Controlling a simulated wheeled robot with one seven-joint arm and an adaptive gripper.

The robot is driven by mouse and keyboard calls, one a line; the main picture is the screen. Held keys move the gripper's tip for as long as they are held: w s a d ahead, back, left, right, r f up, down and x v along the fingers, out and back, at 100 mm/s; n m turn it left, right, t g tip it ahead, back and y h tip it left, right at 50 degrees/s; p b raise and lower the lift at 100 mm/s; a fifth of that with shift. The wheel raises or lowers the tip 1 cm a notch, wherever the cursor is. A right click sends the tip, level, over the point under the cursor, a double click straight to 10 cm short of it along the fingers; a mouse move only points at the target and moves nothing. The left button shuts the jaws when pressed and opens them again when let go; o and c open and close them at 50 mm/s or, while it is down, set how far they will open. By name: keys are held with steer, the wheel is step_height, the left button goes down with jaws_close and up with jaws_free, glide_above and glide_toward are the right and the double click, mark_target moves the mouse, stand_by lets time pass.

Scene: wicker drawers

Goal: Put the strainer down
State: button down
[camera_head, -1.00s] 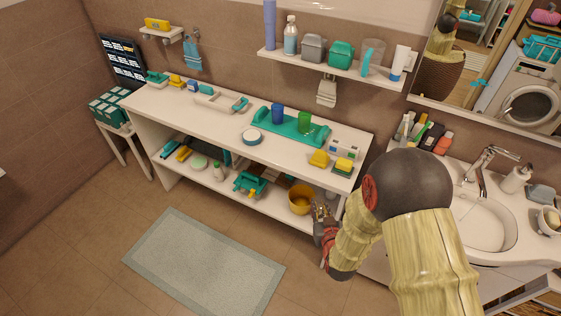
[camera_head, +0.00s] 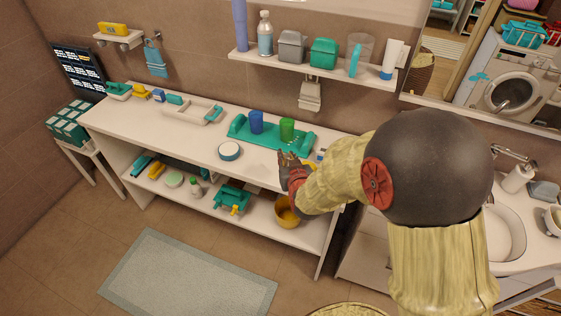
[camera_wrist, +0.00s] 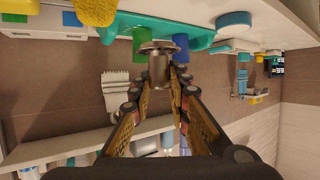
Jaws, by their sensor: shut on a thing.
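My gripper (camera_head: 285,160) is at the front edge of the white bench (camera_head: 205,134), around the height of its top. In the wrist view my gripper (camera_wrist: 158,82) is shut on a small silver metal piece with a flared round end, which I take to be the strainer (camera_wrist: 158,55). The held strainer is too small to make out in the head view. The wrist picture is upside down; the bench top shows along its upper edge, and the strainer appears apart from it.
A teal tray (camera_head: 270,138) carries a blue cup (camera_head: 256,122) and a green cup (camera_head: 287,130). A round white-and-blue container (camera_head: 229,151) stands left of my gripper. A yellow bucket (camera_head: 287,212) is on the lower shelf. Bare bench top lies around the round container.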

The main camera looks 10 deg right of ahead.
steer(key=w+f, duration=0.2)
steer(key=w+f+b, duration=0.1)
steer(key=w+f, duration=0.1)
steer(key=w, duration=0.1)
steer(key=w+f+b, duration=0.1)
steer(key=w+f, duration=0.2)
steer(key=shift+w+d+f, duration=0.1)
steer(key=shift+w+d, duration=0.05)
steer(key=shift+w, duration=0.05)
steer(key=shift+w+f, duration=0.2)
steer(key=shift+f, duration=0.15)
steer(key=shift+f+b, duration=0.75)
steer(key=shift+f, duration=0.6)
steer(key=shift+f, duration=0.2)
steer(key=c, duration=1.7)
jaws_free()
steer(key=shift+c, duration=0.2)
steer(key=shift+o, duration=0.3)
